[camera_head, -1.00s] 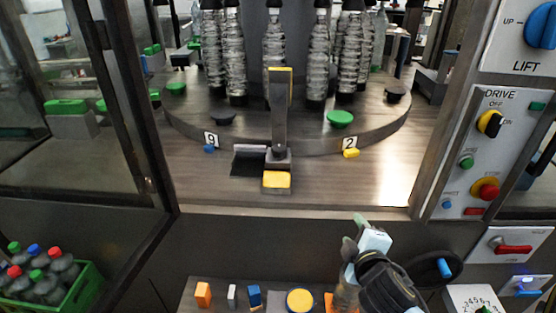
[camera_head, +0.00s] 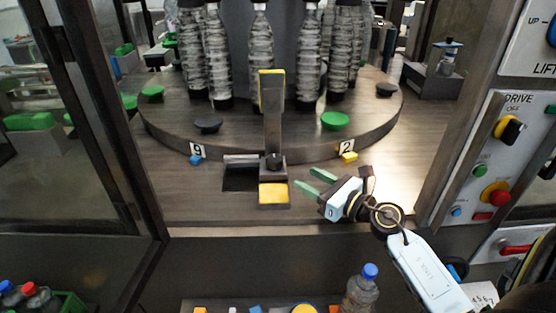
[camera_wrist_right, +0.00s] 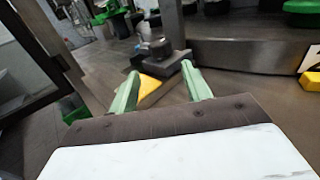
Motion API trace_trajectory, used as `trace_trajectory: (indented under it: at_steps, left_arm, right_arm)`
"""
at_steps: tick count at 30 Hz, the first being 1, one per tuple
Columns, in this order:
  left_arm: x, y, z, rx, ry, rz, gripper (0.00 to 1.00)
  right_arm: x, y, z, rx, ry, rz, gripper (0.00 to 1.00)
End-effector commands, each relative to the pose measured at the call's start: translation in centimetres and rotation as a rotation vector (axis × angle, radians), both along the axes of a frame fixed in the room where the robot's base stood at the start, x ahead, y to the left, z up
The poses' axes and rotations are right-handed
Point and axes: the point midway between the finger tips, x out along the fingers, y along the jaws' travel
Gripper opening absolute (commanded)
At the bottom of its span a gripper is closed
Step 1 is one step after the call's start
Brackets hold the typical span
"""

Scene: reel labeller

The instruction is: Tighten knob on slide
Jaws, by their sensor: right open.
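The slide (camera_head: 272,110) is an upright dark post with a yellow top, standing on a small base in front of the round turntable. A dark knob (camera_head: 274,162) sits on that base, behind a yellow block (camera_head: 273,194). My right gripper (camera_head: 307,181) is open and empty, with its green fingers just right of the base and pointing at it. In the right wrist view, the knob (camera_wrist_right: 155,48) is ahead of the open fingers (camera_wrist_right: 162,78), apart from them. The yellow block (camera_wrist_right: 150,88) shows between the fingers. My left gripper is out of view.
A control panel (camera_head: 487,165) stands at the right, and a door frame (camera_head: 120,140) at the left. A blue-capped bottle (camera_head: 361,292) stands at the lower front. The deck right of the slide is partly clear.

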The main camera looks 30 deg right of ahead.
Motion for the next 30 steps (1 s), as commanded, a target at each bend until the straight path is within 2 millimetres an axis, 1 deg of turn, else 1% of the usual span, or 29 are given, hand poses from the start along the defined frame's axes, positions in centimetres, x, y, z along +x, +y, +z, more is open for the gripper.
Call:
trace_trajectory:
  at_steps: [1,3,9,15,21,29,30]
  left_arm:
    - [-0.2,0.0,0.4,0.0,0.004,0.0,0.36]
    - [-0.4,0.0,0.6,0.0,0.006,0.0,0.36]
    - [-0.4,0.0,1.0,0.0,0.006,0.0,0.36]
    - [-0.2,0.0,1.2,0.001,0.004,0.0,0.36]
    - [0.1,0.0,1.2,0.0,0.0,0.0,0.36]
    - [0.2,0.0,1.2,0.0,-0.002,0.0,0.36]
    - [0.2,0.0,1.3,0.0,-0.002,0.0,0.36]
  right_arm:
    - [1.1,0.2,0.3,0.004,-0.003,-0.001,0.48]
    - [2.5,0.6,0.3,0.004,-0.004,-0.001,0.48]
    - [6.3,1.6,0.2,0.007,-0.003,-0.002,0.48]
    - [9.1,2.2,0.1,0.006,-0.003,-0.003,0.48]
    - [10.3,2.6,0.1,0.006,-0.002,-0.001,0.48]
    - [10.4,2.6,0.1,0.004,-0.001,-0.001,0.48]
    - [10.4,2.6,0.1,0.004,-0.001,-0.001,0.46]
